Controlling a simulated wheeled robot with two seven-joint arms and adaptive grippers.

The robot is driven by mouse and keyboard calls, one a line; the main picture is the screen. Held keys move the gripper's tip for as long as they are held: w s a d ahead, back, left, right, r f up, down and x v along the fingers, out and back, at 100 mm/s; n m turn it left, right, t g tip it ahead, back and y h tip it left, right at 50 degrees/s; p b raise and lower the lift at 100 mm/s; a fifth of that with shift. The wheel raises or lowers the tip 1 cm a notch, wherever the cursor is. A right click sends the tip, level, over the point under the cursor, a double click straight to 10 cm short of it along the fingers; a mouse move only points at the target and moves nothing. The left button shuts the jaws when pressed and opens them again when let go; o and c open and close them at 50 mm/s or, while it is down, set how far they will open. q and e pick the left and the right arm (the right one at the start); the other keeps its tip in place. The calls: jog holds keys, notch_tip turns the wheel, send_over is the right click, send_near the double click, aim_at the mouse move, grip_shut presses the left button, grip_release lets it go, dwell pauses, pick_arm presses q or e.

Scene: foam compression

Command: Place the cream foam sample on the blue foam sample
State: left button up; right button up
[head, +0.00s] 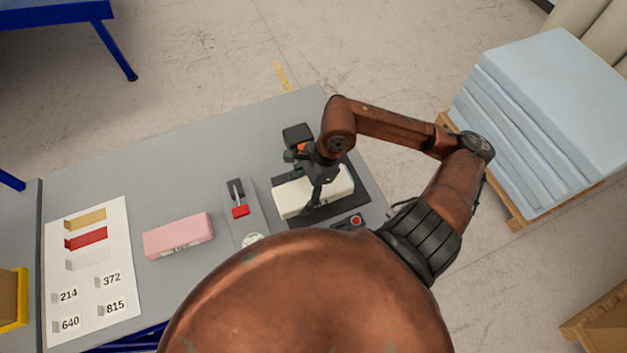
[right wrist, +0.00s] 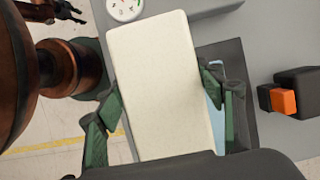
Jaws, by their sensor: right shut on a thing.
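The cream foam sample (head: 291,199) is a pale block over the dark plate of the press-like stand at the right of the table. My right gripper (head: 316,205) is shut on it, one finger on each long side. In the right wrist view the cream foam sample (right wrist: 160,85) fills the middle between the green finger pads of my right gripper (right wrist: 162,105). A light blue strip, likely the blue foam sample (right wrist: 215,92), shows beside and below its right edge. Most of it is hidden, and I cannot tell whether the two touch.
A pink foam block (head: 178,236) lies left of a grey device with a red part (head: 240,211). A white sheet (head: 88,290) with colour samples and numbers lies at the left. A black and orange unit (head: 298,135) stands behind the plate. The table's back left is clear.

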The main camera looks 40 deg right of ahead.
aim_at(306, 182)
jog(key=d, duration=0.1)
jog(key=w+d+f, duration=0.1)
jog(key=w+d+p, duration=0.1)
jog(key=shift+w+d+f, duration=0.15)
jog(key=shift+d+f, duration=0.2)
jog(key=w+d+f, duration=0.1)
jog(key=f, duration=0.1)
jog(key=d+f, duration=0.1)
jog(key=w+d+f+p, duration=0.1)
jog(key=f, duration=0.1)
jog(key=shift+w+d+f, duration=0.3)
jog(key=shift+w+d, duration=0.05)
jog(key=shift+d, duration=0.05)
jog(key=shift+w+d+f, duration=0.1)
jog(key=shift+d+f, duration=0.1)
jog(key=shift+f, duration=0.05)
notch_tip(306, 182, down, 3)
jog(key=shift+r+p, duration=0.1)
jog(key=shift+p, duration=0.8)
jog(key=shift+f, duration=0.25)
jog(key=shift+f+b, duration=0.2)
jog(key=shift+b, duration=0.1)
jog(key=o, duration=0.8)
jog(key=shift+r, duration=0.1)
